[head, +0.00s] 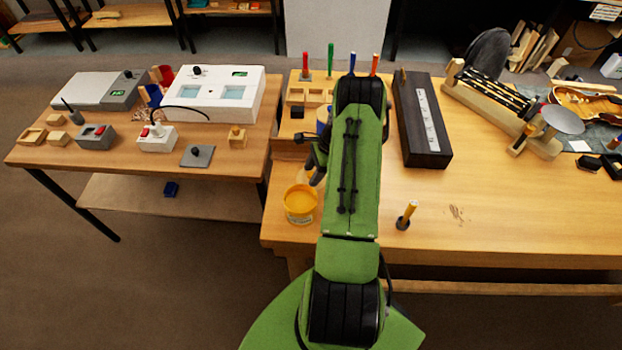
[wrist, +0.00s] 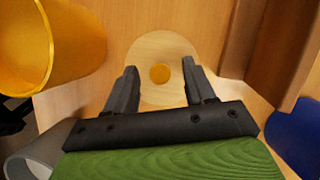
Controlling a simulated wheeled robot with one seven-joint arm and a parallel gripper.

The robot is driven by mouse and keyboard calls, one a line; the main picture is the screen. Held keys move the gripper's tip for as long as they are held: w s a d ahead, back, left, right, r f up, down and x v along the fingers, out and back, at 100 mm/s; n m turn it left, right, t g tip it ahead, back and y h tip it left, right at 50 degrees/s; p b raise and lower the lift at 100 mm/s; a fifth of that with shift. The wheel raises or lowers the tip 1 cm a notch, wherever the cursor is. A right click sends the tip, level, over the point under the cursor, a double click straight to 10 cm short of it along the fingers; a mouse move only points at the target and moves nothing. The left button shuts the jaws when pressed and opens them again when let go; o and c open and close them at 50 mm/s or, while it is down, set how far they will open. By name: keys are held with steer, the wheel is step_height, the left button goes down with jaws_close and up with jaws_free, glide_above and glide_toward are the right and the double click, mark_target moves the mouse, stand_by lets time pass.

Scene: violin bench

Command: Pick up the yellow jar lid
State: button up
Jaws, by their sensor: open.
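The jar lid is a pale round wooden disc (wrist: 160,48) with a small yellow knob (wrist: 160,74) at its centre, seen in the wrist view. My gripper (wrist: 159,68) is open, with one finger on each side of the knob and gaps to both. I cannot tell how far above the disc the fingertips are. In the head view my gripper (head: 315,160) is mostly behind my green arm, and the lid is largely hidden there. The open yellow jar (head: 300,205) stands at the bench's left front edge. It also shows in the wrist view (wrist: 75,45), at upper left.
A blue object (wrist: 296,138) is right of my gripper in the wrist view. A grey rounded object (wrist: 30,160) is at lower left. In the head view a rack with coloured handles (head: 304,80) stands behind, and a long dark box (head: 425,125) lies right of my arm.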

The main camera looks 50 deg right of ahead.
jaws_close()
steer(key=shift+r, duration=0.15)
